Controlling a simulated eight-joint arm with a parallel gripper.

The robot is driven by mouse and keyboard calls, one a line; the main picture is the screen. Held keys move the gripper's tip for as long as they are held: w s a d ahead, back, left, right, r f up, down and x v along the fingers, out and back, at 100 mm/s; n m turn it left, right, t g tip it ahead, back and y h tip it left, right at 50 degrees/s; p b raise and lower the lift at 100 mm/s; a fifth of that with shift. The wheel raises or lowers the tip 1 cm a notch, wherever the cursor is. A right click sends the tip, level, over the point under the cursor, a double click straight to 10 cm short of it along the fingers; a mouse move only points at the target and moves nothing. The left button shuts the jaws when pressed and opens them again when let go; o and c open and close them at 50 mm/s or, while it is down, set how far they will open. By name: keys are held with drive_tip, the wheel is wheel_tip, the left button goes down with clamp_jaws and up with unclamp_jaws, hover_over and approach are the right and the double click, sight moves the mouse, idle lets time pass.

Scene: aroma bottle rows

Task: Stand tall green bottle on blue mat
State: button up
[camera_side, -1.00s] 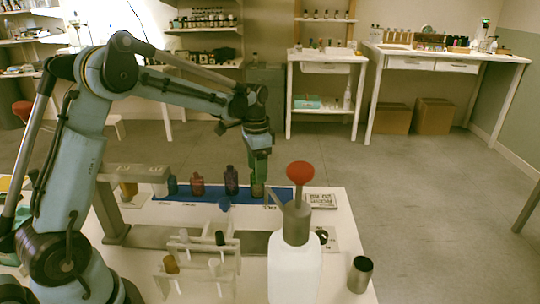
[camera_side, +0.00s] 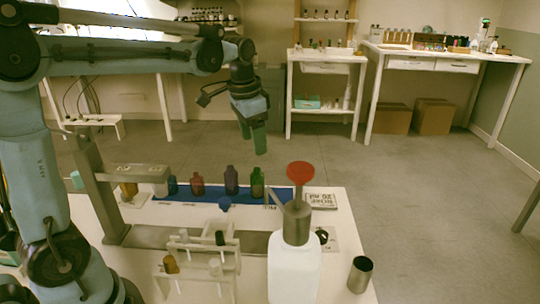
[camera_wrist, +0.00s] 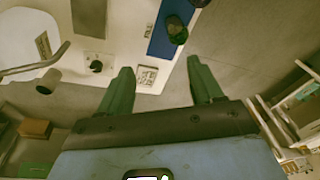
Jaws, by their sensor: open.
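The green bottle (camera_side: 257,184) stands upright at the right end of the long blue mat (camera_side: 290,194). In the wrist view the green bottle (camera_wrist: 177,31) is seen from above on the end of the blue mat (camera_wrist: 160,45). My gripper (camera_side: 253,142) is above and behind the bottle in the side view, clear of it. In the wrist view its two green fingers (camera_wrist: 160,70) are spread with nothing between them.
A purple bottle (camera_side: 231,181), a red bottle (camera_side: 197,184) and a small blue bottle (camera_side: 172,185) stand left on the mat.

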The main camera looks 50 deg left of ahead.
drive_tip(key=s+d+f+n+t, duration=0.1)
drive_tip(key=s+d+f+t, duration=0.1)
drive_tip(key=s, duration=0.4)
drive_tip(key=s+d+f+n+t, duration=0.2)
drive_tip(key=s+d+t, duration=0.1)
drive_tip(key=s+d, duration=0.2)
drive_tip(key=shift+s+f, duration=0.3)
drive_tip(key=shift+s, duration=0.4)
idle(0.4)
